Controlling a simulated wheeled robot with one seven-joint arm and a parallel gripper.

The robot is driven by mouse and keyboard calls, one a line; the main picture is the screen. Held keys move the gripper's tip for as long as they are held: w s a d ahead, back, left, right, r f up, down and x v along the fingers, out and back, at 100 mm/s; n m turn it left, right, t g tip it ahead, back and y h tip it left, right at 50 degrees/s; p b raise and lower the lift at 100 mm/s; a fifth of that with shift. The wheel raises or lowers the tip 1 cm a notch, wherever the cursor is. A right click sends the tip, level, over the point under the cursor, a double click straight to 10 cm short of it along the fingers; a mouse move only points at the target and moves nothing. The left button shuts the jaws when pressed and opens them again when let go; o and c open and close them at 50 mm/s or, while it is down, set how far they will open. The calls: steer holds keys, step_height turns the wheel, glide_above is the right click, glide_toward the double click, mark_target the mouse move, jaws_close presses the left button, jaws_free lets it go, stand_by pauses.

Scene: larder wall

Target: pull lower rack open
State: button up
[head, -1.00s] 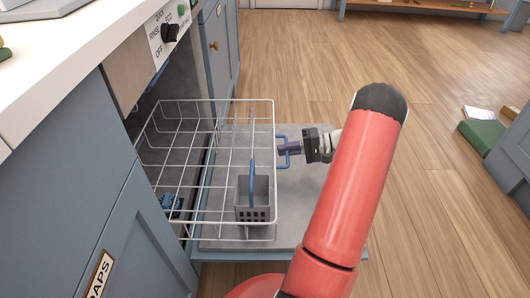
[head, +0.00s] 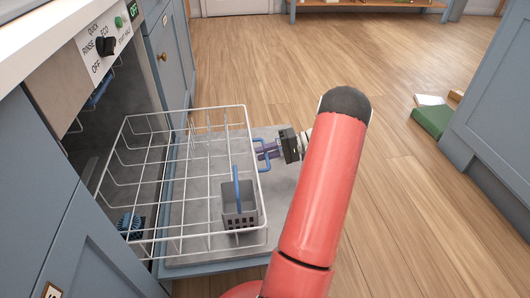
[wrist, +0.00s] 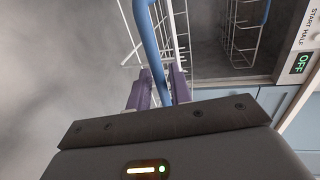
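The lower rack (head: 180,236) is a white wire rack, slid well out of the dishwasher over its lowered door (head: 195,258). A blue handle (head: 265,163) sits on the rack's front side. My gripper (head: 266,151) is at this handle, its purple fingers on either side of the blue bar. In the wrist view the handle (wrist: 150,45) runs between the two fingers (wrist: 158,90), which look closed on it. My red arm hides part of the door. The rack's back end is near the dishwasher opening.
A grey cutlery basket (head: 240,207) with a blue handle stands in the rack. A blue round part (head: 130,226) shows at the opening's lower side. The control panel (head: 105,45) is above. Wooden floor (head: 380,190) is clear to the right; a green box (head: 431,121) lies by the far cabinet.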

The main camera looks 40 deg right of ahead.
steer(key=shift+o, duration=0.2)
steer(key=v, duration=0.8)
steer(key=shift+w, duration=0.1)
stand_by(0.4)
